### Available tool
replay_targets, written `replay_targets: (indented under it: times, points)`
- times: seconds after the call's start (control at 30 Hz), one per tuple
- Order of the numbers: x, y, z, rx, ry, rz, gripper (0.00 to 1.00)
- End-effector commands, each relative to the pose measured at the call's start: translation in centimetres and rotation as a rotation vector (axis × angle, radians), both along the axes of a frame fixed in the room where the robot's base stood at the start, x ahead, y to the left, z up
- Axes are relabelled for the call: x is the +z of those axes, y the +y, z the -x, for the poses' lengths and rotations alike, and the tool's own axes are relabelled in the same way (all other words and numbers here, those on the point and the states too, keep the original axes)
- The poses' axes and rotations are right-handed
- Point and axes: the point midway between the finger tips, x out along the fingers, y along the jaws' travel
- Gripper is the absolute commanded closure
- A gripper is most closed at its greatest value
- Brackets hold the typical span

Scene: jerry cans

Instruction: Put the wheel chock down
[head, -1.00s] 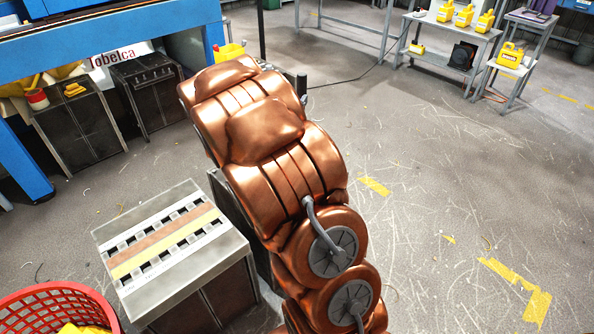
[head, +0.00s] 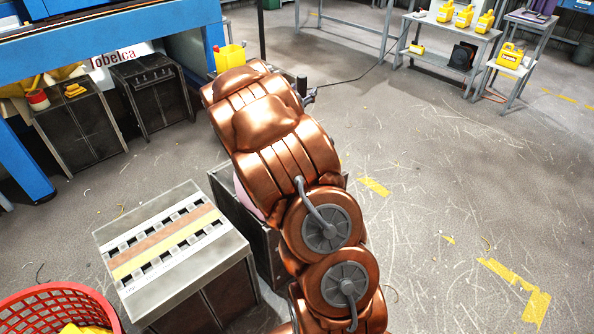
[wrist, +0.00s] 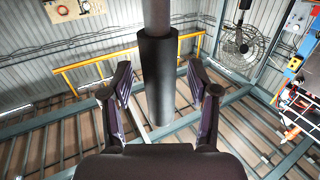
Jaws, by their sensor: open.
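My gripper (wrist: 160,70) is open in the wrist view, its two dark fingers spread apart with nothing gripped. A grey pole with a thick dark sleeve (wrist: 158,85) shows between the fingers; I cannot tell how far away it is. In the head view my copper arm hides most of what lies around its far end, and I cannot make out the fingers there. I see no sure wheel chock. A small yellow piece (head: 75,90) on a dark cabinet (head: 80,130) at the left may be one, but it is too small to tell.
A striped-top cabinet (head: 175,250) and a red basket (head: 58,300) stand at the lower left. A dark open box (head: 262,240) is partly behind my arm. A yellow container (head: 231,58) stands beyond it. Yellow cans (head: 464,15) sit on a grey table (head: 452,28).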

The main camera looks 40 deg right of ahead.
Motion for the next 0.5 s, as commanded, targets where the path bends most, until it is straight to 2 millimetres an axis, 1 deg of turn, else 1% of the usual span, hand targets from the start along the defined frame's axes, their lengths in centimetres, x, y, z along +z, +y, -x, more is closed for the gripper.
replay_targets:
  times: [0.13, 0.5]
  points:
    - [-0.02, 0.02, 0.01, 0.000, 0.000, 0.000, 0.40]
    - [-0.03, 0.05, -0.01, 0.000, 0.000, -0.001, 0.79]
